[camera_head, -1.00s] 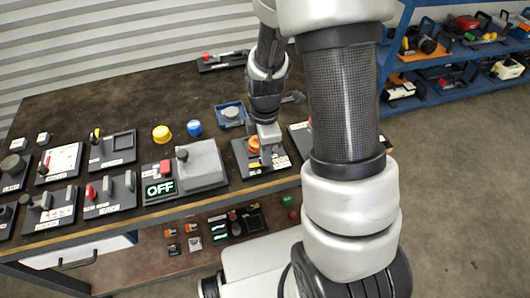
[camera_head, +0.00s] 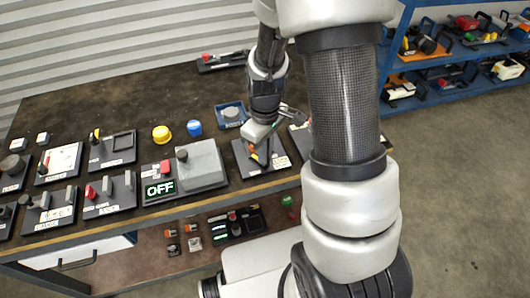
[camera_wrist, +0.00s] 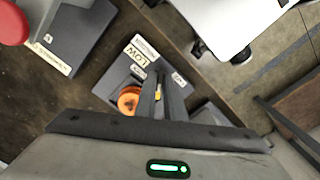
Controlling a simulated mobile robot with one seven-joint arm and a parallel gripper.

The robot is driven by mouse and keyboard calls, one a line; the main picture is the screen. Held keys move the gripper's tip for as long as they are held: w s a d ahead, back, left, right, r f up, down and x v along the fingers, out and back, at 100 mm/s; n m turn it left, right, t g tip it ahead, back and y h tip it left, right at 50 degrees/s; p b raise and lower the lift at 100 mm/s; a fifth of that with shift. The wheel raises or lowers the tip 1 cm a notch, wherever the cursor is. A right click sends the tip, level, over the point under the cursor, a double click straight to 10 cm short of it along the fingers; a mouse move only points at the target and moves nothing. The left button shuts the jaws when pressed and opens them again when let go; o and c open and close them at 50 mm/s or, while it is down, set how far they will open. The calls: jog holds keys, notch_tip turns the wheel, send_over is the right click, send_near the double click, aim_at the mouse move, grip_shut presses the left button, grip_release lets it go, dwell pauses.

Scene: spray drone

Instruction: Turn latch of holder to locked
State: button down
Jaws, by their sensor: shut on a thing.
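The holder is a dark base plate (camera_head: 245,166) near the table's front edge, with white labels. It carries an orange round part, which shows in the wrist view (camera_wrist: 128,99). A small yellow piece (camera_wrist: 158,97), apparently the latch, shows between my fingers. My gripper (camera_head: 264,157) is tilted over the plate with its fingers down at the latch, shut on it. The wrist view shows the two dark fingers (camera_wrist: 162,82) close together beside the orange part. They hide most of the latch, so its exact angle cannot be told.
A grey box with an OFF display (camera_head: 160,188) stands just left of the holder. A blue tray (camera_head: 230,114) lies behind it, and another dark panel (camera_head: 300,137) is close on the right. Yellow (camera_head: 161,133) and blue (camera_head: 194,128) buttons stand farther left.

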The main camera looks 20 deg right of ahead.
jog(key=m, duration=0.3)
jog(key=shift+m, duration=0.4)
jog(key=shift+m+p, duration=0.35)
jog(key=shift+m, duration=1.35)
jog(key=c, duration=1.8)
grip_release()
jog(key=shift+c, duration=0.2)
notch_tip(320, 180, up, 18)
jog(key=p, duration=0.3)
jog(key=shift+f, duration=0.25)
jog(key=shift+r, duration=0.1)
